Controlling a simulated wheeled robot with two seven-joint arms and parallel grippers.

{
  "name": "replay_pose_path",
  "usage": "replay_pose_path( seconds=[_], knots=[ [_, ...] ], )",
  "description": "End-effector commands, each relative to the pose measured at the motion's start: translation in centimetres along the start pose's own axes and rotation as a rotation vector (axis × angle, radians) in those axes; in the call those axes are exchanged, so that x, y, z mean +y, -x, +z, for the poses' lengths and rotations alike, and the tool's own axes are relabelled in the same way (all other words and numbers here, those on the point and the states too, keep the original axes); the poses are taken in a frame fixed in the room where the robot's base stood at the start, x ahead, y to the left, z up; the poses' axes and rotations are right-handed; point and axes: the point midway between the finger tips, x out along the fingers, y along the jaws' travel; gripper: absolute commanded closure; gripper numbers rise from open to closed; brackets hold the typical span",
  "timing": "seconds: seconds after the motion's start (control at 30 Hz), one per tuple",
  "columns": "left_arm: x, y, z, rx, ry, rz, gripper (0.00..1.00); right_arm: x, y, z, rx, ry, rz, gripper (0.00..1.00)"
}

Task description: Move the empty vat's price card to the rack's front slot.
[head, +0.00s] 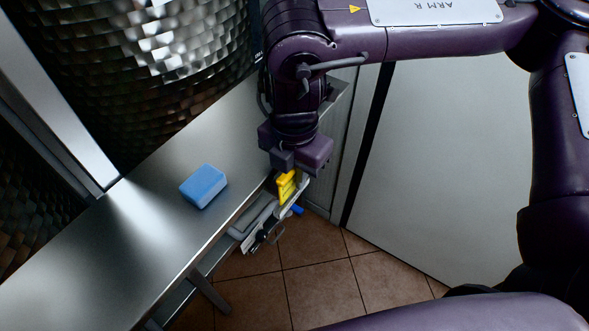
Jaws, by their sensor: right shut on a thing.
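My right gripper (290,172) reaches down from the top, just past the counter's front edge. It is shut on a small yellow piece (286,187), which looks like the price card; any print on it is too small to read. Just below and beside it is a grey metal fitting (262,216) at the counter's edge, with dark and blue-ended items, which may be the rack. Its front slot cannot be made out. A large hammered-metal vat (160,60) stands behind the counter; its inside is out of view. My left gripper is not in view.
A blue sponge-like block (204,186) lies on the steel counter (110,245), left of my right gripper. Another hammered surface (35,200) shows at the far left. A pale panel (440,160) stands to the right. The tiled floor (320,290) below is clear.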

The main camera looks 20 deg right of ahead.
Motion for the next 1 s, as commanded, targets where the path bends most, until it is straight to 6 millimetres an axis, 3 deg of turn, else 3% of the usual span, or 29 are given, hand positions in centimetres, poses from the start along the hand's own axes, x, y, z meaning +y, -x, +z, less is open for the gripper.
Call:
replay_pose_path(
  seconds=[0.07,0.1,0.3,1.0],
  knots=[
    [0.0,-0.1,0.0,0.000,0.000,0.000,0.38,-0.2,-0.4,-0.1,0.002,0.002,-0.009,1.00],
    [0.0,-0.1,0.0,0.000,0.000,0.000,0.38,-0.2,-0.4,-0.1,0.002,0.001,-0.009,0.83],
    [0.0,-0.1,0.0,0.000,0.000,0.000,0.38,-0.1,-0.2,0.0,0.001,0.001,-0.005,0.61],
    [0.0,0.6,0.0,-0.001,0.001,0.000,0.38,0.4,0.8,0.0,-0.001,0.000,0.011,0.61]
  ],
)
